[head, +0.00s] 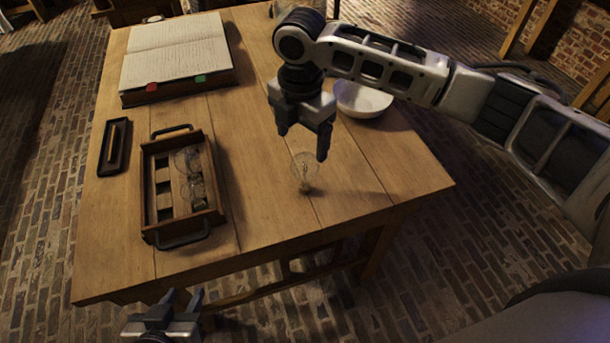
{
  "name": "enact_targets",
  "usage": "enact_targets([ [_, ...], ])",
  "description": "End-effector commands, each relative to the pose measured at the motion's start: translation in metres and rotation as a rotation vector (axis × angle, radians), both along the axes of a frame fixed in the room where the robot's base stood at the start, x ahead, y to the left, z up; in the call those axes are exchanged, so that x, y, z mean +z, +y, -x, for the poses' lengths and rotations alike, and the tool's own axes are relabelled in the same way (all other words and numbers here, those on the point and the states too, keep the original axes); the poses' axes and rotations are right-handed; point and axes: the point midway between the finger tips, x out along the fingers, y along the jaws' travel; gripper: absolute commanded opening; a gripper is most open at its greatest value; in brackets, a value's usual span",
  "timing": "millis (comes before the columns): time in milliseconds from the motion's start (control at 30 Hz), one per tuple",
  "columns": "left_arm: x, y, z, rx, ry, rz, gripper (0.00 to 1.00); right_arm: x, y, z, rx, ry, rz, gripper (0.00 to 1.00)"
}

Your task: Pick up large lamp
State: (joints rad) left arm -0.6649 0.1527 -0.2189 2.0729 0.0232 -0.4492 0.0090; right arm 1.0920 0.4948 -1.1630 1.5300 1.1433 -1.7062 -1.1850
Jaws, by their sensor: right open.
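A clear glass lamp (305,168) stands on the wooden table, right of the tray. My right gripper (303,143) is open just above it, fingers pointing down, and appears empty. Whether the fingers reach around the glass cannot be told. More glass lamps (190,175) lie in a dark wooden tray (151,220) with handles at both ends. Their sizes are hard to compare from here. My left gripper (183,297) is low at the bottom, in front of the table's near edge, with its fingers apart and nothing between them.
An open book (178,50) lies at the back left of the wooden table (262,215). A small dark holder (115,146) lies left of the tray. A white bowl (362,99) sits behind my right gripper, partly hidden by my arm. The table's front right is clear.

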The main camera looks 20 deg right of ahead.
Motion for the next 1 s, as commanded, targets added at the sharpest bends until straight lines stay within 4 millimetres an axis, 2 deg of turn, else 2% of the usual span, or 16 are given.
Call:
enact_targets([
  [400,0.003,0.0,0.0,0.001,0.0,-0.002,0.36,-0.049,-0.005,0.006,0.001,-0.001,0.001,0.79],
  [667,0.002,0.0,0.0,0.003,0.002,0.0,0.36,-0.053,-0.005,0.006,0.001,-0.001,0.0,0.79],
  [700,0.002,-0.001,0.0,0.003,0.002,0.0,0.36,-0.053,-0.005,0.006,0.001,-0.001,0.0,0.76],
  [867,0.002,-0.001,0.0,0.003,0.002,0.0,0.36,-0.053,-0.005,0.006,0.001,-0.001,0.0,0.32],
  [900,0.001,-0.001,0.0,0.003,0.002,0.0,0.36,-0.053,-0.005,0.006,0.001,-0.001,0.0,0.26],
  [1000,0.001,-0.001,0.001,0.003,0.002,0.0,0.36,-0.053,-0.005,0.006,0.001,-0.001,0.0,0.26],
])
